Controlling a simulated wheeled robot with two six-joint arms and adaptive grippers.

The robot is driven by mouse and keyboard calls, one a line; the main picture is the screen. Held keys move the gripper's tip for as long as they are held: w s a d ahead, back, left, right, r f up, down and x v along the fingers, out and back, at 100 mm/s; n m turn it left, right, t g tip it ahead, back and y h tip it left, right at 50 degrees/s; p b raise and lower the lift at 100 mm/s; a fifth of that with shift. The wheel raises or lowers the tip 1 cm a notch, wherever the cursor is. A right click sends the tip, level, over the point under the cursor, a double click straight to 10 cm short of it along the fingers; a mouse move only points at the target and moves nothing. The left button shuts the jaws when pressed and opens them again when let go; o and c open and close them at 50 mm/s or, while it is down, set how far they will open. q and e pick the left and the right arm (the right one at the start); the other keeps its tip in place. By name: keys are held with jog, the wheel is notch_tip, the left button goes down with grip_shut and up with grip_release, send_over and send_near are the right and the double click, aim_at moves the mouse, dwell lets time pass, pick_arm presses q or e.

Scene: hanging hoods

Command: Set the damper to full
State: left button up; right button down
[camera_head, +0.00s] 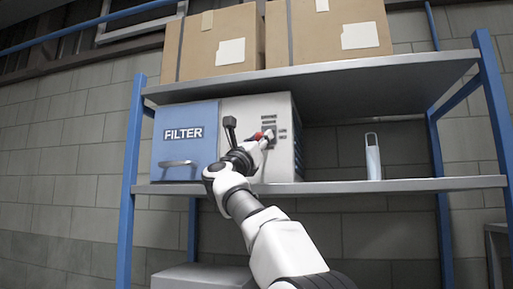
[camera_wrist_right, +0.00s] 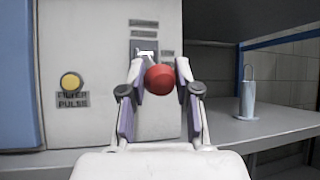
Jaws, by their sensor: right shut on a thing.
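The filter box (camera_head: 237,112) stands on the shelf, with a blue FILTER door at left and a grey control panel at right. The damper lever has a red ball knob (camera_wrist_right: 160,78), which also shows small in the head view (camera_head: 258,135). It sits at a dark slotted plate (camera_wrist_right: 139,47) on the panel, with printed labels too small to read. My right gripper (camera_wrist_right: 157,74) is shut on the red knob, one finger on each side. In the head view the right gripper (camera_head: 266,139) reaches the panel from below. My left gripper is not in view.
A yellow FILTER PULSE button (camera_wrist_right: 71,82) is left of the lever. A pale handled bottle-like item (camera_head: 373,157) stands on the shelf (camera_head: 330,186) to the right, with free room between. Cardboard boxes (camera_head: 328,35) sit on the upper shelf. Blue posts (camera_head: 132,140) frame the rack.

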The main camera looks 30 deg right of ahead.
jog(key=shift+w+d+f, duration=0.2)
jog(key=shift+w+f, duration=0.05)
jog(key=shift+f, duration=0.5)
jog(key=c, duration=1.1)
grip_release()
jog(key=shift+o, duration=1.4)
jog(key=shift+w+d, duration=0.1)
jog(key=shift+d, duration=0.05)
jog(key=shift+w+d+f, duration=0.1)
jog(key=shift+a, duration=0.2)
jog(key=shift+s+a+f, duration=0.2)
jog(key=shift+a+f, duration=0.05)
jog(key=shift+a, duration=0.1)
jog(key=v, duration=1)
jog(key=shift+s+a+f, duration=0.2)
jog(key=shift+f, duration=0.1)
